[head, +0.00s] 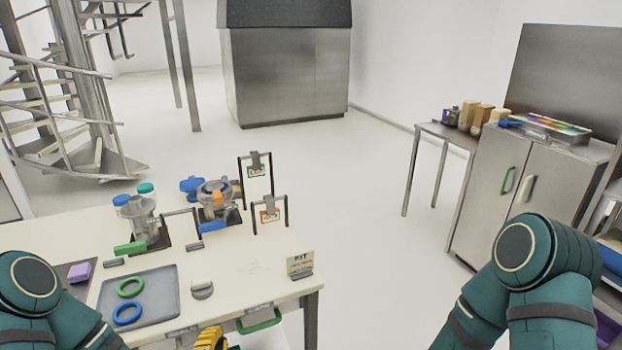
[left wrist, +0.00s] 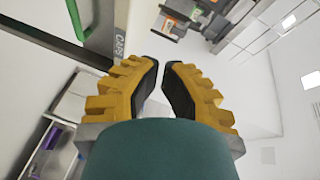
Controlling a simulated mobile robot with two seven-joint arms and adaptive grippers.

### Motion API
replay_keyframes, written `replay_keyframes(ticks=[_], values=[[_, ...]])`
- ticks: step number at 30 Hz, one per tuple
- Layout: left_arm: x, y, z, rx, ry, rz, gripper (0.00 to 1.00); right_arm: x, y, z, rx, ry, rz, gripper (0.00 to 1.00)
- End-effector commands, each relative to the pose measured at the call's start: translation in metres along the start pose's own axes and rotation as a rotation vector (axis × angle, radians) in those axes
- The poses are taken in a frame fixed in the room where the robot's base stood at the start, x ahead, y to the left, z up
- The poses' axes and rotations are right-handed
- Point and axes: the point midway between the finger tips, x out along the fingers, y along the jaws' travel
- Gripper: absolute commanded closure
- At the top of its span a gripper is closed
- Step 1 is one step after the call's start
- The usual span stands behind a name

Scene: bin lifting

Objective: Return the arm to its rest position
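My left gripper (head: 212,338) shows as yellow ridged fingers at the bottom edge of the head view, beside the table's front edge. In the left wrist view its dark-padded fingertips (left wrist: 160,63) lean toward each other with a narrow gap between them. Nothing is held between them. My left arm (head: 45,300) comes in at the lower left, and my right arm (head: 535,280) is bent at the lower right. My right gripper is out of both views.
The table (head: 235,268) carries a grey tray (head: 165,283) with green and blue rings, jars and small stands. Floor right of the table (head: 375,220) is clear. A steel cabinet (head: 505,190) stands right.

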Motion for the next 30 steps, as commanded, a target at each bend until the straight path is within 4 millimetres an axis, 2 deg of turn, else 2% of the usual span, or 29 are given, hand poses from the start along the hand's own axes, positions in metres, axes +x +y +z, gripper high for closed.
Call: replay_keyframes(ticks=[8, 14, 21, 27, 30], values=[[-0.003, 0.055, -0.026, -0.383, 0.028, 0.306, 1.0, 0.0, 0.0, 0.0, 0.0, 0.001, 0.0, 1.0], [-0.022, 0.104, -0.045, -0.753, -0.098, 0.608, 1.0, 0.0, 0.0, 0.0, 0.0, 0.0, 0.0, 1.0], [-0.066, 0.152, -0.059, -1.181, -0.476, 0.92, 1.0, 0.0, 0.0, 0.0, 0.0, 0.0, 0.0, 1.0], [-0.1, 0.171, -0.064, -1.403, -0.824, 1.029, 1.0, 0.0, 0.0, 0.0, 0.0, 0.0, 0.0, 1.0], [-0.11, 0.175, -0.065, -1.456, -0.932, 1.043, 1.0, 0.0, 0.0, 0.0, 0.0, 0.0, 0.0, 1.0]])
